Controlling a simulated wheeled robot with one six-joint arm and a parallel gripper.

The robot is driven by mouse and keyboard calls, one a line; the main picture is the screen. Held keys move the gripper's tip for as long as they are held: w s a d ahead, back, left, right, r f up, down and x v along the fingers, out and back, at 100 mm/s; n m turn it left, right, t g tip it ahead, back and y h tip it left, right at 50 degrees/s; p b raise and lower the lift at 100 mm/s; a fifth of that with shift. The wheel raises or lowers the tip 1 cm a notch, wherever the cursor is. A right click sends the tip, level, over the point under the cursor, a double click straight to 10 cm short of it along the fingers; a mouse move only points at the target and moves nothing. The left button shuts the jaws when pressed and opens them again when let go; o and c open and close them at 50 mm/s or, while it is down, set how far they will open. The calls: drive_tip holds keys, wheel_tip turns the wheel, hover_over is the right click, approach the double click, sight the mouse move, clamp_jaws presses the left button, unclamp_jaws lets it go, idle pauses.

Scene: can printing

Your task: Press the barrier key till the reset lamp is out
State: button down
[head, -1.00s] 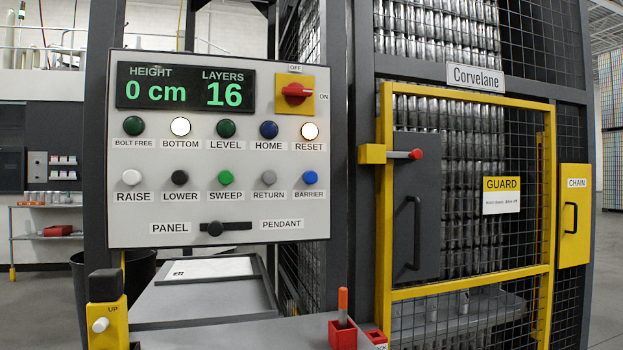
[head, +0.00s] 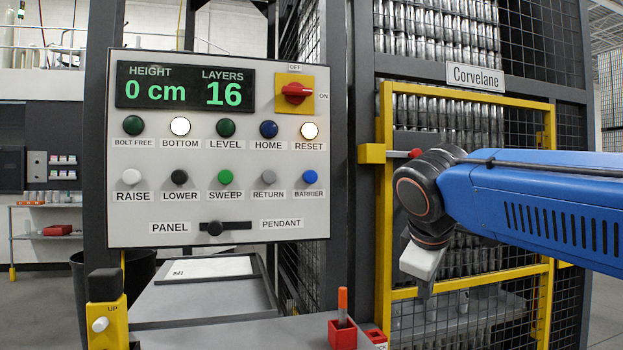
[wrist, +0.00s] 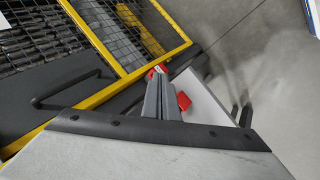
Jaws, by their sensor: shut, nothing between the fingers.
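The barrier key (head: 310,177) is a blue round button at the right end of the panel's lower row, above its BARRIER label. The reset lamp (head: 309,131) is directly above it and glows white. My gripper (head: 424,290) hangs downward in front of the guard door, right of the panel and lower than the key, touching neither. In the wrist view its two grey fingers (wrist: 161,80) are together with nothing between them. The key and lamp do not show in the wrist view.
The control panel (head: 215,235) also bears a lit BOTTOM lamp (head: 180,126), a red switch (head: 296,93) and a PANEL/PENDANT selector (head: 215,228). A red holder (head: 342,334) with an orange-tipped pen stands below right. The yellow-framed guard door (head: 386,230) is behind my arm.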

sight(310, 177)
drive_tip(key=w+a+r+n+t, duration=0.2)
drive_tip(key=w+a+r, duration=0.3)
drive_tip(key=a+r, duration=0.4)
drive_tip(key=w+a+r+n+t+h, duration=0.1)
drive_tip(key=w+a+r+n, duration=0.3)
drive_tip(key=a+r, duration=0.6)
wheel_tip(310, 177, up, 2)
drive_tip(key=shift+w+r+t, duration=0.25)
drive_tip(key=shift+w+t, duration=0.25)
drive_tip(key=shift+w, duration=0.1)
drive_tip(key=w+a, duration=0.2)
drive_tip(key=w, duration=0.6)
drive_tip(key=shift+w+a, duration=0.15)
drive_tip(key=shift+a, duration=0.05)
drive_tip(key=shift+w, duration=0.1)
idle(0.8)
drive_tip(key=shift+w+a, duration=0.1)
drive_tip(key=shift+w, duration=0.2)
